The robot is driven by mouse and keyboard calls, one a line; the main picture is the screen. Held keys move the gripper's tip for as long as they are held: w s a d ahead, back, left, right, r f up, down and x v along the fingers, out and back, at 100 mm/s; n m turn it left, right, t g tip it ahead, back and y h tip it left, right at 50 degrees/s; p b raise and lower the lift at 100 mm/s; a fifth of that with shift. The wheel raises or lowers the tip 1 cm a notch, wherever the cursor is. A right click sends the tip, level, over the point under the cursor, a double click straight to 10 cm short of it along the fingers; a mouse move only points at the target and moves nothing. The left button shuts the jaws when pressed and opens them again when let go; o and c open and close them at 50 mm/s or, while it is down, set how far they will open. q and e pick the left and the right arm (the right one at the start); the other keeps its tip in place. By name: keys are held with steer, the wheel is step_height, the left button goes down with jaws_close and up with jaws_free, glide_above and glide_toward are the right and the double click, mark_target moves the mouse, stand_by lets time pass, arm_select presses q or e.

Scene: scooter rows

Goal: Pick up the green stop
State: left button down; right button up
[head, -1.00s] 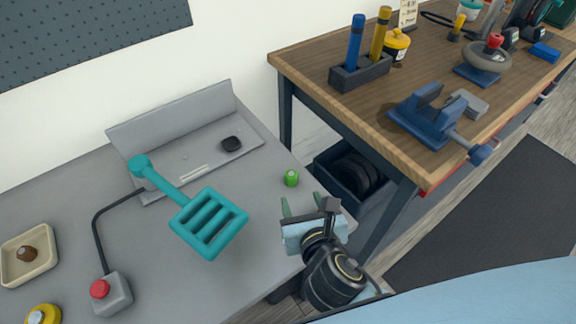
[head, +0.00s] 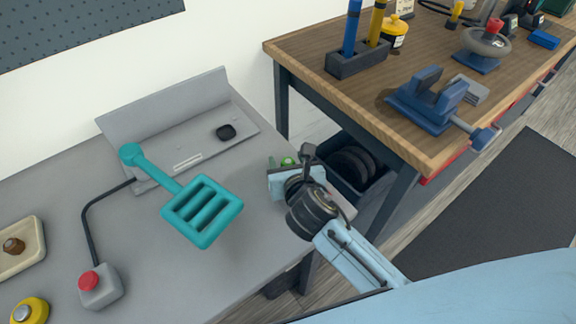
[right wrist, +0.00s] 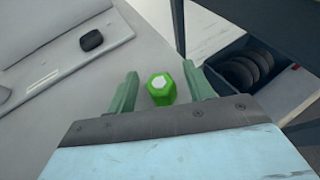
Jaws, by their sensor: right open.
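The green stop (right wrist: 162,90) is a small green piece with a pale top, standing on the grey table near its right edge. In the right wrist view it lies between the two green fingers of my right gripper (right wrist: 160,92), with a gap on each side. The gripper is open. My left gripper is not in view.
A teal slotted paddle (head: 202,210) lies left of my right gripper. A grey tray (head: 185,158) with a black piece stands behind. The wooden bench (head: 350,115) and a dark bin (head: 352,168) are to the right. A red-button box (head: 99,288) is at front left.

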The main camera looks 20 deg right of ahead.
steer(key=c, duration=1)
